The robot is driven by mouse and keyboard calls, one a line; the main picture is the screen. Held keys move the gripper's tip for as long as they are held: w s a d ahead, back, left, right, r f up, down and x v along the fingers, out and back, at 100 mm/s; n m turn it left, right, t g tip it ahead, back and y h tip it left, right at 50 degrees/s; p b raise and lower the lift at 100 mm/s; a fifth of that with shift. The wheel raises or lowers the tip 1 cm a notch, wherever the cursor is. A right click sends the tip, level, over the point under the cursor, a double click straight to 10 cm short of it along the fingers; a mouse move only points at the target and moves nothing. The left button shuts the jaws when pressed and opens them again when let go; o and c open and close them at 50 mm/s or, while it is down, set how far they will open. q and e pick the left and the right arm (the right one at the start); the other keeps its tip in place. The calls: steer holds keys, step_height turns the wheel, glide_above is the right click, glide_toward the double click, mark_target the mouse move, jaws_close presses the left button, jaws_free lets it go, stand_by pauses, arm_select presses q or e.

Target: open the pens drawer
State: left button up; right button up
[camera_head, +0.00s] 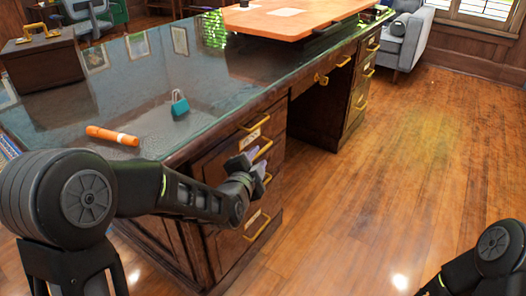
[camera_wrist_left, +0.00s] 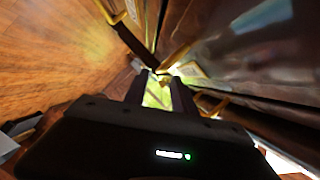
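The dark wooden desk (camera_head: 195,165) has a stack of drawers on its near end, with yellow handles and pale labels. I cannot read the labels, so I cannot tell which is the pens drawer. The top handle (camera_head: 255,123) and the bottom handle (camera_head: 257,229) show clear of my arm. The drawers look shut. My left gripper (camera_head: 251,161) is in front of the middle drawers and hides part of them. In the left wrist view its two fingers (camera_wrist_left: 160,84) are apart with nothing between them. A yellow handle (camera_wrist_left: 211,104) lies beside the fingers. My right gripper is out of view.
The glass desktop holds an orange tube (camera_head: 112,136), a teal padlock-shaped object (camera_head: 179,104) and a dark box (camera_head: 42,65). An orange board (camera_head: 295,17) lies at the far end. A grey armchair (camera_head: 408,45) stands beyond. The wooden floor (camera_head: 395,160) on the right is clear.

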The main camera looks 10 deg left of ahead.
mark_target(261, 153)
arm_select(q)
steer(key=b+x, duration=0.1)
steer(key=x, duration=0.4)
steer(key=shift+w+f+b, duration=0.1)
steer(key=shift+f+b, duration=0.1)
steer(key=shift+b, duration=0.1)
steer(key=shift+w, duration=0.6)
jaws_close()
stand_by(0.6)
